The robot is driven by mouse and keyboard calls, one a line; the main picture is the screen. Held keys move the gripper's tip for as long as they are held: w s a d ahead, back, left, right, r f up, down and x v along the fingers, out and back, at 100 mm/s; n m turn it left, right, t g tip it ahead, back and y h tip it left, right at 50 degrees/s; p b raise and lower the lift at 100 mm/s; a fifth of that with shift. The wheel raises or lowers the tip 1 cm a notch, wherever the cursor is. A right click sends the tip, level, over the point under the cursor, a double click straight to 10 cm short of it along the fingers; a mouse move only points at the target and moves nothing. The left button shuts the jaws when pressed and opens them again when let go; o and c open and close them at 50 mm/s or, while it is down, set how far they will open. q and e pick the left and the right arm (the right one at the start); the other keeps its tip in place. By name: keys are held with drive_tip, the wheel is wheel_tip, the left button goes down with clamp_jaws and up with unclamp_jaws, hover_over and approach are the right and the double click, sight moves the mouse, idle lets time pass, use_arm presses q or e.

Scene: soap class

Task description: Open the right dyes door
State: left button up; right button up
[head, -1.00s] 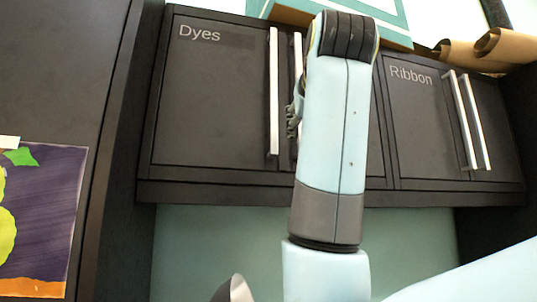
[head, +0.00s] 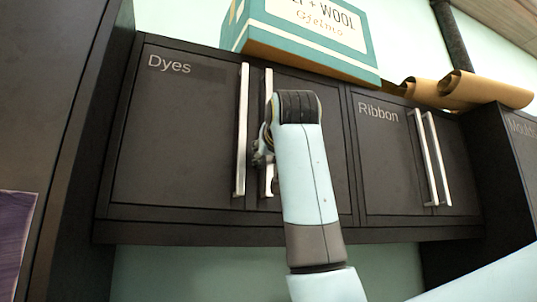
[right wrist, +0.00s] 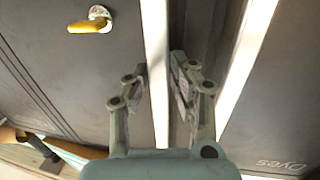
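The Dyes cupboard shows in the head view with two dark doors. The left Dyes door (head: 180,135) and the right Dyes door (head: 325,160) both look closed. The left door's pale bar handle (head: 242,130) is free. The right door's handle (head: 268,85) is partly hidden by my right gripper (head: 264,152) and forearm. In the right wrist view, turned upside down, that handle (right wrist: 156,50) runs between the fingers of my right gripper (right wrist: 159,72). The fingers are closed in on both its sides. My left gripper is not in view.
The Ribbon cupboard (head: 385,165) with two bar handles stands to the right. A teal and white box (head: 305,40) and brown rolls (head: 480,90) lie on top. A dark tall panel (head: 60,90) stands at the left. The pale wall below the cupboards looks clear.

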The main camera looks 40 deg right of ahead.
drive_tip(key=shift+s, duration=0.1)
drive_tip(key=shift+c, duration=1.2)
clamp_jaws()
drive_tip(key=shift+s, duration=0.1)
